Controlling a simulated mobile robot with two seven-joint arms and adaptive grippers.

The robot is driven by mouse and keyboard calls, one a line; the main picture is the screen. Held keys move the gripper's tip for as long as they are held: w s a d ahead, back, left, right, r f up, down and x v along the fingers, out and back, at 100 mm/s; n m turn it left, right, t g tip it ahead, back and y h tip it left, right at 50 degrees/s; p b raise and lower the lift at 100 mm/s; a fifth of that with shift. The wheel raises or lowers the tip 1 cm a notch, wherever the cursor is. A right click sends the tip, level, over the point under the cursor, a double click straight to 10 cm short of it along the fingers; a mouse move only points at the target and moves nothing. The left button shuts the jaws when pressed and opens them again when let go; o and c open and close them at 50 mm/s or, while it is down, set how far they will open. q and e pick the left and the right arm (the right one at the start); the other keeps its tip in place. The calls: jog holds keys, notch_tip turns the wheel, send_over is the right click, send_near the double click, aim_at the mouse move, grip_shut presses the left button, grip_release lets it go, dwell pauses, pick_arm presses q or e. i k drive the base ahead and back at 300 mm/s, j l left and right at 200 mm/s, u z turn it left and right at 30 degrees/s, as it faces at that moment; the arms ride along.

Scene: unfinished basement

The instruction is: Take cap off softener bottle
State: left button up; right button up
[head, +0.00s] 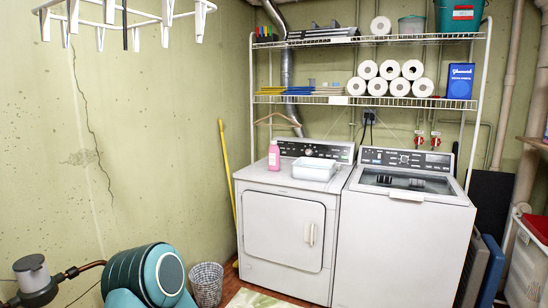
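A pink bottle (274,155) stands upright on top of the left white machine (291,225), near its left edge. It is the only bottle I can make out that fits a softener bottle. Its narrow top is light-coloured and appears to have the cap (273,142) on it, but it is too small to see in detail. Neither of my grippers shows in this view, and nothing touches the bottle.
A white tub (314,169) sits right of the bottle. A top-loading washer (404,225) stands on the right. Above, a wire shelf (361,101) holds paper rolls and a blue box (460,81). A wastebasket (206,284) stands on the floor. A hanging rack (125,21) is upper left.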

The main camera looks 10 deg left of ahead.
aim_at(273, 152)
jog(key=i+j, duration=0.2)
jog(key=i, duration=0.45)
jog(key=i+j+u, duration=0.1)
jog(key=i, duration=0.55)
